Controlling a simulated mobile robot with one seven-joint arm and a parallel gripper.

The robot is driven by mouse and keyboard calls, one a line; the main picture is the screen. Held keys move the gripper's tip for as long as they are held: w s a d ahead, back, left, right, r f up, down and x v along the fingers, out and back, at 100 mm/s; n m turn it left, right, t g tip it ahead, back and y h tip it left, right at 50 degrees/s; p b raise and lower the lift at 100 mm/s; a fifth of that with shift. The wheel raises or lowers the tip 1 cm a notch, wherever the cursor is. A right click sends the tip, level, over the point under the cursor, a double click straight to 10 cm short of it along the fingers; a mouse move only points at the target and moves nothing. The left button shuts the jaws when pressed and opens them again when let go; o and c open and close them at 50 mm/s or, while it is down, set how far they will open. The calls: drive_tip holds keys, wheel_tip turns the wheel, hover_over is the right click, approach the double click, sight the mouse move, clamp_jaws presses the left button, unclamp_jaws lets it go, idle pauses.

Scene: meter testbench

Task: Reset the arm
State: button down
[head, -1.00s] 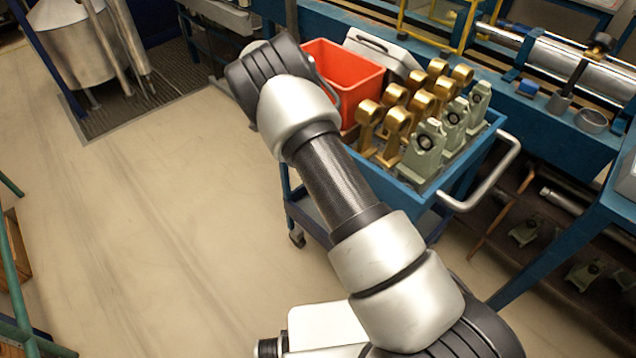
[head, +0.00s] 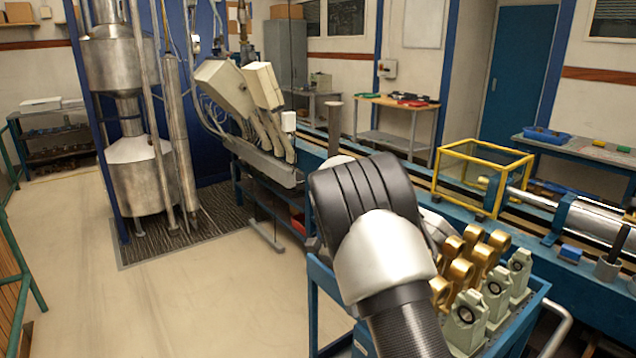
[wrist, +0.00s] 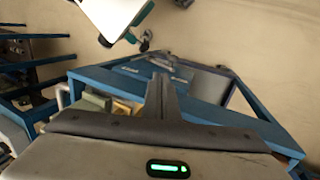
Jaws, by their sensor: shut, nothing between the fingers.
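My arm (head: 385,260) rises from the bottom of the head view, its dark upper joint in front of the blue cart and the bench. My gripper (wrist: 161,82) shows in the wrist view, its fingers together with nothing between them, pointing up the picture across the blue cart (wrist: 225,133). In the head view my gripper is hidden behind the arm. A green light glows on the gripper's body.
The blue cart (head: 327,304) carries several gold fittings (head: 460,268) and green-grey fittings (head: 466,322), close to the right of my arm. A yellow frame (head: 478,176) stands on the bench behind. Open floor (head: 190,310) lies to the left.

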drive_tip(key=s+d+r+n+t+y, duration=0.1)
drive_tip(key=s+d+r+n+t, duration=0.1)
drive_tip(key=s+r, duration=0.55)
drive_tip(key=s+d+r+n+t+y, duration=0.15)
drive_tip(key=s+r, duration=0.25)
drive_tip(key=r, duration=0.6)
drive_tip(key=s+d+r+n+t, duration=0.2)
drive_tip(key=s+n+t, duration=0.4)
drive_tip(key=s, duration=0.9)
wheel_tip(320, 180, up, 12)
drive_tip(key=p, duration=1.2)
drive_tip(key=shift+s+d+r+n+g, duration=0.15)
drive_tip(key=shift+s+d+n+g, duration=0.05)
drive_tip(key=shift+n+g, duration=0.15)
drive_tip(key=shift+h, duration=0.25)
